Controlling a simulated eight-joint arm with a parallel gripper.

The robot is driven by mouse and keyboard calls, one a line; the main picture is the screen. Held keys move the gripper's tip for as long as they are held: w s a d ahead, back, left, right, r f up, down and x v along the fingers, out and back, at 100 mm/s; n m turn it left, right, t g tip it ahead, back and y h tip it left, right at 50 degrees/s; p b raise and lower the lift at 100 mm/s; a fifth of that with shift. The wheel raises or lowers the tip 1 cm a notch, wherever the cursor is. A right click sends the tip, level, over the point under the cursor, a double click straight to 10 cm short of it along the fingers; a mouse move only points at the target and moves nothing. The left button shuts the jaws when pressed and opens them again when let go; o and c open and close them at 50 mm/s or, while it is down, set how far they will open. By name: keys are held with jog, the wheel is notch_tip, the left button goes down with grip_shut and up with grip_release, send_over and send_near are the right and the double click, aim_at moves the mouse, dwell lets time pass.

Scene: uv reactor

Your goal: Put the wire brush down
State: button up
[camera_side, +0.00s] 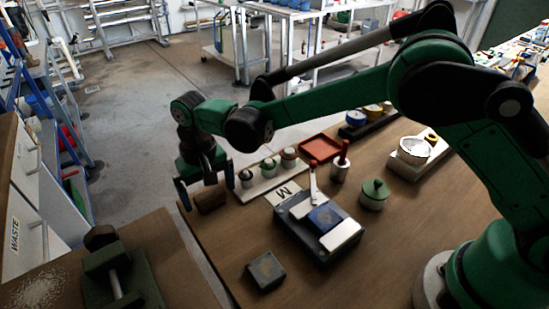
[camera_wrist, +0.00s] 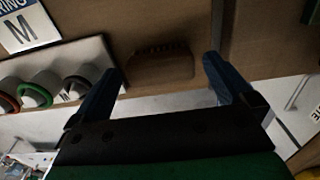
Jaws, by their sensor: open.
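The wire brush (camera_side: 210,199) is a small brown block lying at the table's left edge. In the wrist view the brush (camera_wrist: 160,66) shows a row of short dark bristles along its upper side. My gripper (camera_side: 206,186) is right above the brush in the side view, its two blue fingers spread wide. In the wrist view my gripper (camera_wrist: 165,80) has one finger on each side of the brush, with a visible gap at both sides. Whether the brush's underside rests fully on the table is hard to tell.
A pale rack (camera_side: 250,188) with several small jars stands just right of the brush. A card marked M (camera_side: 285,191), a grey tray (camera_side: 292,232) and a red tray (camera_side: 320,148) lie farther right. The table edge (camera_wrist: 205,86) runs close beside the brush, with open floor beyond.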

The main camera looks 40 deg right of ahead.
aim_at(211, 193)
notch_tip(211, 193, up, 4)
jog(key=shift+d+f, duration=0.15)
jog(key=d+r, duration=0.2)
jog(key=r, duration=0.1)
jog(key=shift+s+d+t, duration=0.15)
jog(key=shift+d+t, duration=0.05)
jog(key=shift+t, duration=0.2)
jog(key=s+d+r+t, duration=0.2)
jog(key=s+d+r, duration=0.1)
jog(key=d, duration=0.3)
jog(key=s+d+r+t, duration=0.2)
jog(key=s+d+r, duration=0.2)
jog(key=d, duration=0.2)
jog(key=s+d+f+t, duration=0.2)
jog(key=s+d, duration=0.2)
jog(key=s, duration=0.2)
jog(key=shift+d, duration=0.4)
